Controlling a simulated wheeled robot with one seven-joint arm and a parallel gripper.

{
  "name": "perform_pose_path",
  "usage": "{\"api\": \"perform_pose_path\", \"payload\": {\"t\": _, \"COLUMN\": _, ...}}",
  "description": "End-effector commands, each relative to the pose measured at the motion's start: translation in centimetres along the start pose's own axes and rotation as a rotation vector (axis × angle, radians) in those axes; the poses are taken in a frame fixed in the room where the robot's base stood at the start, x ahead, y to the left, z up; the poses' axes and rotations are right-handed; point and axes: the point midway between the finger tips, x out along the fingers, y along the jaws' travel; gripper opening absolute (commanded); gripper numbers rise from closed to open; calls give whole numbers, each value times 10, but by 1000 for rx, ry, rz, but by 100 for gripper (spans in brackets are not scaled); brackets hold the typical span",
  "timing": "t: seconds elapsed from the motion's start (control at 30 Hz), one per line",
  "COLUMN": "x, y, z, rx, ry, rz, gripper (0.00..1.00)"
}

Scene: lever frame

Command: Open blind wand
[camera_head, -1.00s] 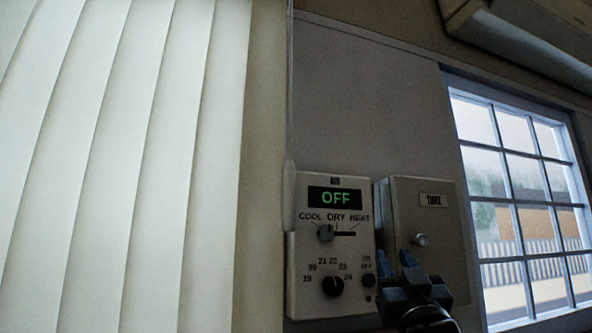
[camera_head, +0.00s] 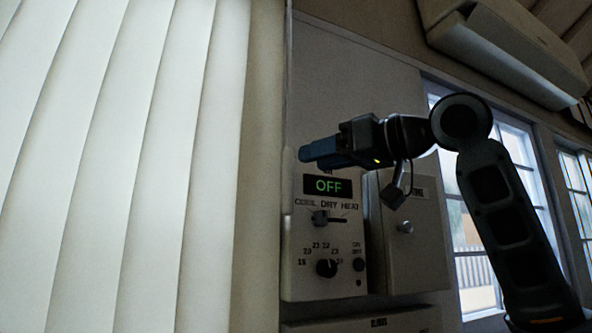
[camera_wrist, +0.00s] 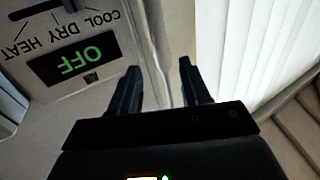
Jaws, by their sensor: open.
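The blind (camera_head: 120,160) has pale vertical slats that fill the left of the head view; it also shows at right in the wrist view (camera_wrist: 240,45). A thin pale upright strip, apparently the wand (camera_head: 286,180), runs beside the blind's right edge. My gripper (camera_head: 308,153) is raised in front of the wall, fingers pointing left towards that strip. In the wrist view its two fingers (camera_wrist: 159,68) are apart, with a narrow pale strip (camera_wrist: 158,75) showing in line with the gap. I cannot tell whether it lies between the fingers or beyond them. Nothing is visibly gripped.
A thermostat panel (camera_head: 342,275) reading OFF is on the wall just below my gripper. A grey box with a knob (camera_head: 405,260) adjoins it. A window (camera_head: 475,275) is at right, partly behind my arm. An air unit (camera_head: 520,50) hangs at upper right.

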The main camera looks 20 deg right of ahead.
Motion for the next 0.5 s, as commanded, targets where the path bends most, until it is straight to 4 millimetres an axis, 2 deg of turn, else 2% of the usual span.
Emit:
{"api": "perform_pose_path", "payload": {"t": 0.17, "x": 11, "y": -4, "z": 0, "rx": -3, "ry": -21, "rz": -12, "gripper": 47}}
{"api": "perform_pose_path", "payload": {"t": 0.5, "x": 61, "y": -4, "z": 0, "rx": -3, "ry": -17, "rz": -10, "gripper": 47}}
